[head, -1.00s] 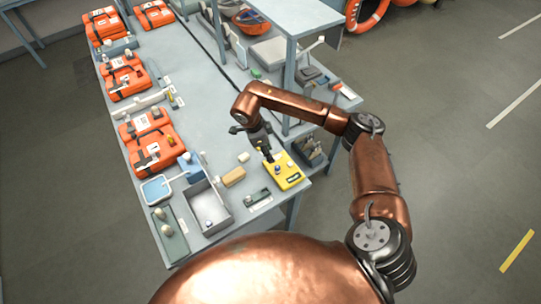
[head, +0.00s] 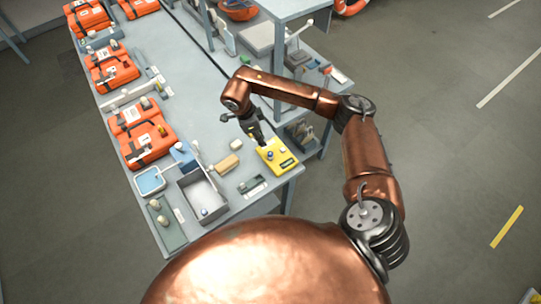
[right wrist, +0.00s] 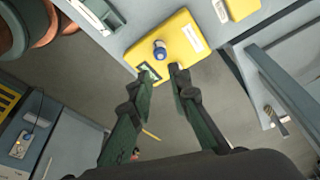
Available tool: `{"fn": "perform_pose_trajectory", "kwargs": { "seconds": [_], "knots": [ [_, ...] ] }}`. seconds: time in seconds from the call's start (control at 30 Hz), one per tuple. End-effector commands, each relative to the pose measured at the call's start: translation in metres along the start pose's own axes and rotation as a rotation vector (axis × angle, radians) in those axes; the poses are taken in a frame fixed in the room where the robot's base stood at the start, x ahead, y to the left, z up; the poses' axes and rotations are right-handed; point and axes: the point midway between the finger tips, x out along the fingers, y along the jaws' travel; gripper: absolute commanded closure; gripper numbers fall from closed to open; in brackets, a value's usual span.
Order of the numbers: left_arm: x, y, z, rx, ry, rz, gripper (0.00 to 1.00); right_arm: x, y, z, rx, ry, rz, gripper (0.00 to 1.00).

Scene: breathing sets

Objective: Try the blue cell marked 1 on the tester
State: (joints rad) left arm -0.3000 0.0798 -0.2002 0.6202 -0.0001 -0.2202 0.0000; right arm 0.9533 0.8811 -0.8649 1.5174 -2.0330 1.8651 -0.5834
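The yellow tester (head: 287,163) lies near the right front edge of the bench. A small blue cell with a pale top (head: 270,155) stands on it; any number on it is too small to read. In the right wrist view the cell (right wrist: 160,50) stands on the yellow tester (right wrist: 178,32), just beyond my fingertips. My right gripper (head: 261,141) is over the tester beside the cell. Its two dark fingers (right wrist: 162,73) are apart with nothing between them. I cannot tell whether they touch the tester. My left gripper is not in view.
A grey bin (head: 218,204) holds a small pale and blue item. A tan block (head: 228,166) and a dark device (head: 251,184) lie near the tester. Orange packs (head: 143,140) line the left side. A raised shelf (head: 292,8) stands behind my right arm.

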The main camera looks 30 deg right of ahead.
Motion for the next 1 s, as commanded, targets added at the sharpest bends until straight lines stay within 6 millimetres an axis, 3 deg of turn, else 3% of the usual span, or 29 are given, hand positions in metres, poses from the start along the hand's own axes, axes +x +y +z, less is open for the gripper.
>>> {"fn": "perform_pose_trajectory", "kwargs": {
  "seconds": [0.23, 1.0],
  "knots": [
    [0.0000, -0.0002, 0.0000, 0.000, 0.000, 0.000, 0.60, 0.0000, 0.0000, 0.0001, 0.000, 0.000, 0.000, 1.00],
    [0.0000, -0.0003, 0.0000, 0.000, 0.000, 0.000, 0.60, 0.0000, 0.0000, 0.0000, 0.000, 0.000, 0.000, 1.00]
  ]
}}
